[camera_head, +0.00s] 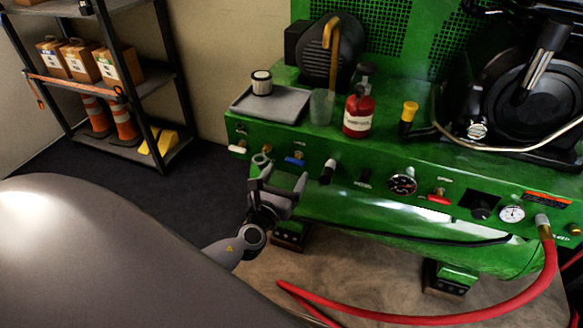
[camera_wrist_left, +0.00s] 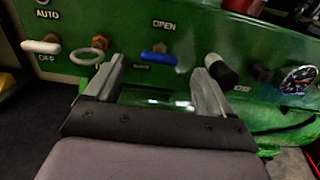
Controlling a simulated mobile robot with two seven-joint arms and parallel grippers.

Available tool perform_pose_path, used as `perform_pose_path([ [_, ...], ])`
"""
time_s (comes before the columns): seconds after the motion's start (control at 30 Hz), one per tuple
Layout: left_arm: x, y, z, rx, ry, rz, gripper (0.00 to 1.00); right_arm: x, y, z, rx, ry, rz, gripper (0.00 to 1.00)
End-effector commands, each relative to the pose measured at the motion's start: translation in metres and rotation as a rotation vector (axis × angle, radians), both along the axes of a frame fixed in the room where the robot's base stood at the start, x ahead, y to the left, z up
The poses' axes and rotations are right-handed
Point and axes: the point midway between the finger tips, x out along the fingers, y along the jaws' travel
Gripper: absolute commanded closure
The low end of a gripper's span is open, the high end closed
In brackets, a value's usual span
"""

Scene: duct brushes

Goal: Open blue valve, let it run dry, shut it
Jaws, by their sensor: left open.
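The blue valve (camera_head: 294,160) is a small blue lever on the front panel of the green machine, under an "OPEN" label. In the left wrist view the blue lever (camera_wrist_left: 158,58) lies about level, past the fingertips and between them in the picture. My left gripper (camera_head: 279,177) is open and empty, just in front of and below the blue lever; it also shows in the left wrist view (camera_wrist_left: 160,75). The fingers look apart from the lever. No flow from the valve can be seen. My right gripper is not in view.
A red lever (camera_head: 439,198) and gauges sit further right. A red hose (camera_head: 400,317) curves over the floor. A grey tray (camera_head: 262,108) and red bottle (camera_head: 358,112) stand on top.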

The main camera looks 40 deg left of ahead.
Motion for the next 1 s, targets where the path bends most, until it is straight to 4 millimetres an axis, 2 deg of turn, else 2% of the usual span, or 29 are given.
perform_pose_path([
  [0.1,0.017,0.004,0.000,-0.002,-0.001,0.001,0.17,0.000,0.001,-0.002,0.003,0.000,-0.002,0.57],
  [0.3,0.037,0.009,-0.001,-0.005,0.000,0.000,0.17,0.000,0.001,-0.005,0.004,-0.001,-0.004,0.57],
  [0.7,0.043,0.010,-0.001,-0.006,0.001,0.000,0.17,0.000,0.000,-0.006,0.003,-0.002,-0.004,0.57],
  [0.87,0.042,0.010,-0.001,-0.006,0.001,0.000,0.69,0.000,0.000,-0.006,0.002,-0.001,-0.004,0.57],
  [0.9,0.042,0.010,-0.001,-0.006,0.001,0.000,0.73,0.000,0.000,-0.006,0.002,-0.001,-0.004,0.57],
  [1.0,0.042,0.010,-0.001,-0.007,0.000,0.000,0.73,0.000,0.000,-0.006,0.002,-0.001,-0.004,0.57],
])
